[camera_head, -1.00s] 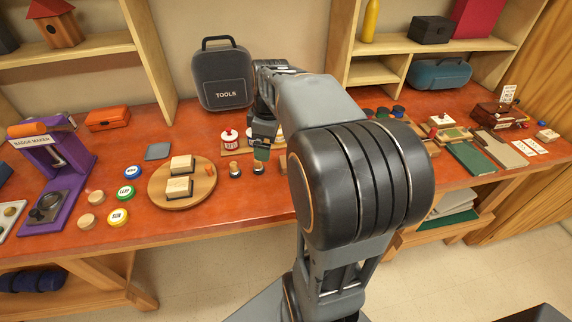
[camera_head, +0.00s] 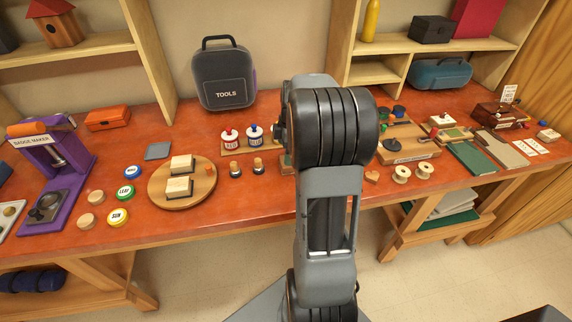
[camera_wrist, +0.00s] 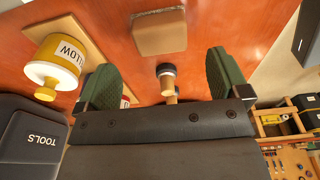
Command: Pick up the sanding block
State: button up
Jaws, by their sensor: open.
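The sanding block appears to be the tan block with a pale, speckled edge in the wrist view (camera_wrist: 159,34), lying on the red-orange bench top. In the head view my arm mostly covers that spot. My gripper (camera_wrist: 163,74) is open and empty, with its two green fingertips apart. The block lies beyond the fingertips, between their lines and not touching them.
A round board (camera_head: 205,190) holds two cream blocks. The tool case (camera_head: 225,80) stands behind. Thread spools (camera_head: 401,174) and a wooden stand (camera_head: 412,153) are to the right. Bare bench lies in front.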

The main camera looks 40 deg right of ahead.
aim_at(286, 170)
jog(key=shift+a+f+p, duration=0.15)
jog(key=shift+f+p, duration=0.2)
jog(key=shift+f, duration=2.35)
jog(key=shift+c, duration=0.4)
jog(key=c, duration=0.9)
